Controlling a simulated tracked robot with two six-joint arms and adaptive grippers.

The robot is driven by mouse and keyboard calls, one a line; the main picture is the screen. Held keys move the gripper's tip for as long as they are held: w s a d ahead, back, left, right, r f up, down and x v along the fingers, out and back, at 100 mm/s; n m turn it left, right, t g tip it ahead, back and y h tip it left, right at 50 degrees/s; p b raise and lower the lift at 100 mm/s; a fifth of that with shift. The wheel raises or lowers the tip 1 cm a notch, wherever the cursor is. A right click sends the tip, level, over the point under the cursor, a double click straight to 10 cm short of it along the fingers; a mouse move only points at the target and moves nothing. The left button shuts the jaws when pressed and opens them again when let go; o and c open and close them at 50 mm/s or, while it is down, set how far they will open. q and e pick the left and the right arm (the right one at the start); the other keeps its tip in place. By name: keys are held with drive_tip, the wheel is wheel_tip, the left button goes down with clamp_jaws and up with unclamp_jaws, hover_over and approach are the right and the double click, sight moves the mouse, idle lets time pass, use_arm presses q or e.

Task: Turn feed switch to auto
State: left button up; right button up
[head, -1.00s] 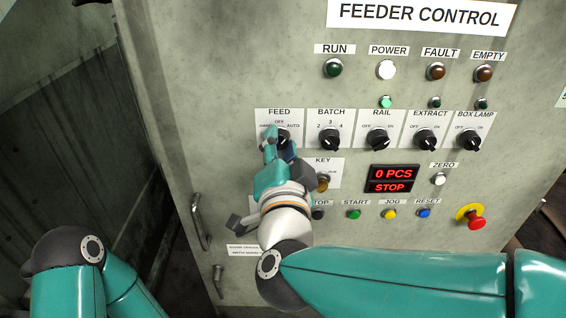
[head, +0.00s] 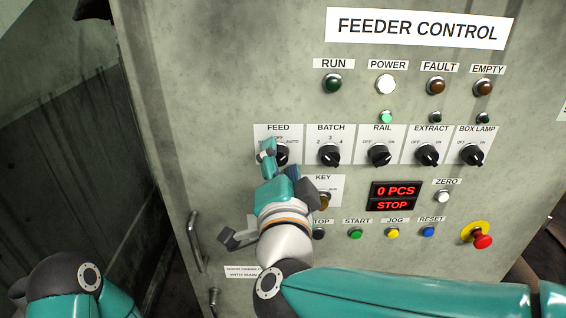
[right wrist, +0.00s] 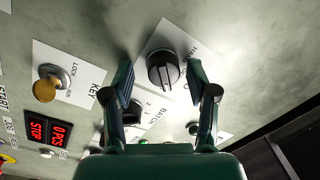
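The feed switch is a black rotary knob (head: 283,154) on a white plate marked FEED, with OFF and AUTO legible; it also shows in the right wrist view (right wrist: 163,70). My right gripper (head: 279,160) is at this knob, partly covering it and the plate's left side in the head view. In the right wrist view, the fingers of my right gripper (right wrist: 163,83) stand apart on either side of the knob, with visible gaps. The exact direction of the knob's pointer is hard to tell. My left gripper is out of view; only my left arm shows at the lower left.
The batch knob (head: 330,155) is close on the right, and the key switch (right wrist: 48,84) is below. The display (head: 395,196) reads 0 PCS and STOP. A red emergency button (head: 481,241) is at lower right. A door handle (head: 195,240) stands out at lower left.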

sight(279, 97)
drive_tip(key=shift+r, duration=0.1)
drive_tip(key=shift+a+r, duration=0.1)
drive_tip(key=shift+r, duration=0.4)
wheel_tip(279, 97, up, 9)
drive_tip(key=shift+f, duration=0.1)
idle(0.4)
